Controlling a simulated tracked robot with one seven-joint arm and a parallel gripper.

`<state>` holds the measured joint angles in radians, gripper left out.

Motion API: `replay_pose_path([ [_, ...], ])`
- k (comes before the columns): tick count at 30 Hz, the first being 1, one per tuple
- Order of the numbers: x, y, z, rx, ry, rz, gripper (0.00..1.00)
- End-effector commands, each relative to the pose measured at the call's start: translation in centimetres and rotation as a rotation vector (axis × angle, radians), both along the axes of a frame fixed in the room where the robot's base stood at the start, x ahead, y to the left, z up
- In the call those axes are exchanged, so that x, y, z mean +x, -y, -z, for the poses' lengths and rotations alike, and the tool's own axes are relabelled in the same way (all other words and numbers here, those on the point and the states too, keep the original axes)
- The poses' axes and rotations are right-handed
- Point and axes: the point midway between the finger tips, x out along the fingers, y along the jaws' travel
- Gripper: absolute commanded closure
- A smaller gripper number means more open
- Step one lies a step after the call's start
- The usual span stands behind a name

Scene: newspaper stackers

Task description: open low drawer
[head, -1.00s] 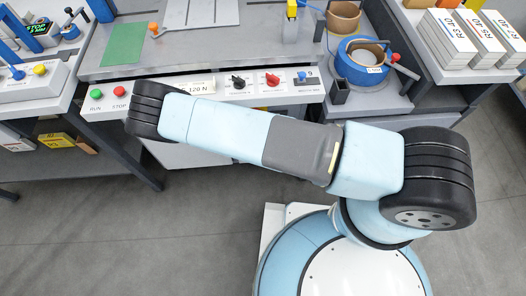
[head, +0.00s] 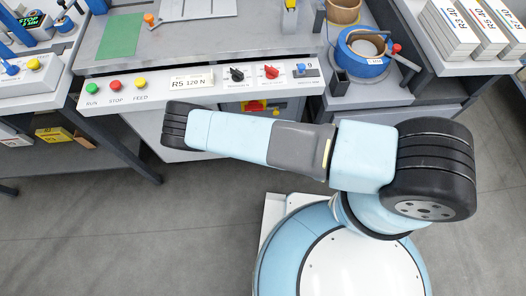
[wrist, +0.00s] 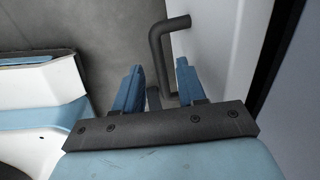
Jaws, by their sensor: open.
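In the wrist view, my gripper (wrist: 157,82) is open, with two blue fingers. A dark bent bar handle (wrist: 157,50) stands out from a pale upright panel (wrist: 222,45), which looks like the drawer front. The handle runs down between the two fingers; its lower part is partly hidden by the gripper, and I cannot tell whether either finger touches it. The right finger is close to the panel. In the head view my gripper and the handle are hidden under my arm. I cannot see the drawer open there.
A dark table leg (head: 140,162) stands at the left. A right-hand table bears bundled stacks (head: 450,35). Grey floor (head: 95,215) is clear at the lower left.

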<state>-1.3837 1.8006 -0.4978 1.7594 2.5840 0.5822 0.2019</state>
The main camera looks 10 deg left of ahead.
Motion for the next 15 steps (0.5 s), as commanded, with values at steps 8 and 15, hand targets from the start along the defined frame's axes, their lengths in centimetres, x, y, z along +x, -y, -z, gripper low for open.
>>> replay_pose_path([
  [8, 0.22, -0.05, 1.26, 0.000, 0.000, 0.000, 0.60],
  [15, 0.23, -0.07, 1.24, 0.000, 0.000, 0.000, 0.63],
])
